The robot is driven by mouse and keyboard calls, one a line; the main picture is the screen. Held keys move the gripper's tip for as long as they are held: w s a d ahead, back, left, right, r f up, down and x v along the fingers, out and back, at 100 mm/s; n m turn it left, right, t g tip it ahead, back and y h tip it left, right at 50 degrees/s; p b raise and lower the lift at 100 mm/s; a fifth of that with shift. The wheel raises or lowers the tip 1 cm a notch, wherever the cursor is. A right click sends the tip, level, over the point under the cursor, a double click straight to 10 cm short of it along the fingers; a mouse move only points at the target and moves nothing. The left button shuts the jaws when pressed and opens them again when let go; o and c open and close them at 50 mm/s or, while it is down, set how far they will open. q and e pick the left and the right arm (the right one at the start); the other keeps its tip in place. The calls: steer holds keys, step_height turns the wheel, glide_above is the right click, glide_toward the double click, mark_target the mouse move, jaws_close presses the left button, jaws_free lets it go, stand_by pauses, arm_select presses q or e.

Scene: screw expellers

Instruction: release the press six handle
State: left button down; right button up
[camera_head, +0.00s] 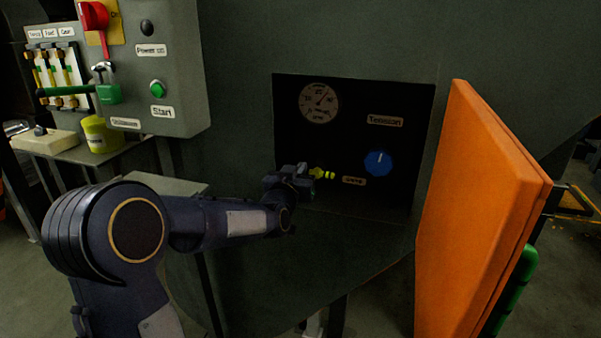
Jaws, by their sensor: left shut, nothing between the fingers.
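A dark recessed panel (350,110) in the grey-green machine holds a round gauge (318,103), a blue knob (378,163) and a "Tension" label (385,121). A small yellow part (322,174) sticks out low in the panel, beside a small label (353,181). My left gripper (308,180) is at the panel's lower left, right by the yellow part. Its fingers are shut and empty; whether they touch the yellow part I cannot tell. An orange door (482,215) with a green handle (514,290) stands open at the right. My right gripper is not in view.
A yellow cup (98,134) stands on a side table. The orange door bounds the room at right.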

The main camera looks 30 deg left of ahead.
arm_select(q)
steer(key=shift+a+f+n+b, duration=0.2)
steer(key=shift+f+n+b, duration=0.3)
steer(key=shift+n+b, duration=0.9)
step_height(320, 180, down, 2)
steer(key=n+b, duration=0.4)
steer(key=b, duration=0.1)
steer(key=n+b, duration=0.2)
steer(key=b, duration=0.1)
steer(key=shift+f, duration=0.25)
steer(key=n+b, duration=0.2)
steer(key=n, duration=0.1)
steer(key=f+n+b, duration=0.1)
steer(key=shift+d+f+n+b, duration=0.1)
steer(key=shift+d+n+b, duration=0.2)
steer(key=shift+d, duration=0.05)
steer(key=shift+w+d+f+n+b, duration=0.15)
steer(key=shift+n+b, duration=0.15)
steer(key=shift+n, duration=0.25)
steer(key=shift+s+d+f+n+b, duration=0.1)
steer(key=shift+n+b, duration=0.2)
steer(key=shift+n, duration=0.25)
steer(key=shift+w+d+f+n+b, duration=0.15)
steer(key=shift+n+b, duration=0.1)
steer(key=shift+n, duration=0.3)
steer(key=shift+d+r+n+b, duration=0.1)
steer(key=shift+d+n+b, duration=0.1)
steer(key=shift+n, duration=0.35)
steer(key=shift+a, duration=0.1)
